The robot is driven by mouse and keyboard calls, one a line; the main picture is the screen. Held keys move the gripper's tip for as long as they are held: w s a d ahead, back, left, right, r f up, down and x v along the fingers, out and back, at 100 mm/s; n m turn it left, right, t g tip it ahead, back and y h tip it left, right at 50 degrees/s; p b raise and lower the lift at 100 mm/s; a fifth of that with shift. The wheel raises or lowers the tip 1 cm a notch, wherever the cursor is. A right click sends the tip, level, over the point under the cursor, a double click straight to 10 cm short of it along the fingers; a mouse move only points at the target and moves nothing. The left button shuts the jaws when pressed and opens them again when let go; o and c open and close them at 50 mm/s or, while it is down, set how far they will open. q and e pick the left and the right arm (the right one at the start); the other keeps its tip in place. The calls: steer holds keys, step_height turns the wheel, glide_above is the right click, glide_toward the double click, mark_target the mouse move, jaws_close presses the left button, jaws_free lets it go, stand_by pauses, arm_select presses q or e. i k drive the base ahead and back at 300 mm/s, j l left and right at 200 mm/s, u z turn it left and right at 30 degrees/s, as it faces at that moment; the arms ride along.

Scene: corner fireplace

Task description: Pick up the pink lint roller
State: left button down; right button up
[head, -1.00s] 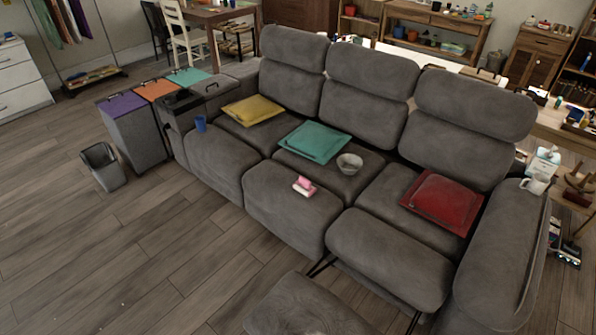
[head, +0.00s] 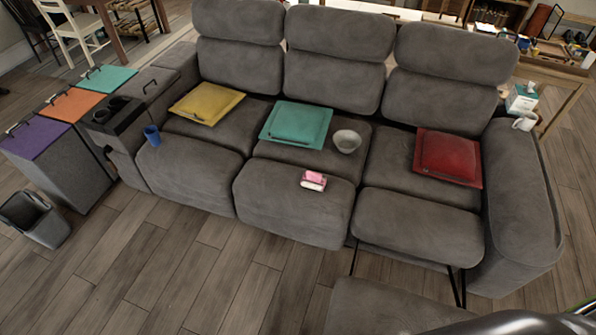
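The pink lint roller (head: 313,180) is a small pink and white item. It lies on the front part of the middle sofa seat, near its front edge. Its finer shape is too small to tell. Neither gripper shows in the head view. A shiny metallic piece at the bottom right edge seems to be part of my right arm, without its fingers showing.
The grey sofa (head: 298,205) holds yellow (head: 206,103), teal (head: 296,124) and red (head: 447,158) cushions, a grey bowl (head: 347,141) and a blue cup (head: 152,135). A raised footrest (head: 418,228) juts out at right. Wooden floor (head: 215,270) is clear in front.

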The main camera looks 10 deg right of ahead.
mark_target(315, 181)
steer(key=i+j+z, duration=0.1)
steer(key=i+j, duration=0.35)
steer(key=j, duration=0.3)
steer(key=i+j+z, duration=0.25)
steer(key=i+j, duration=0.2)
steer(key=j, duration=0.35)
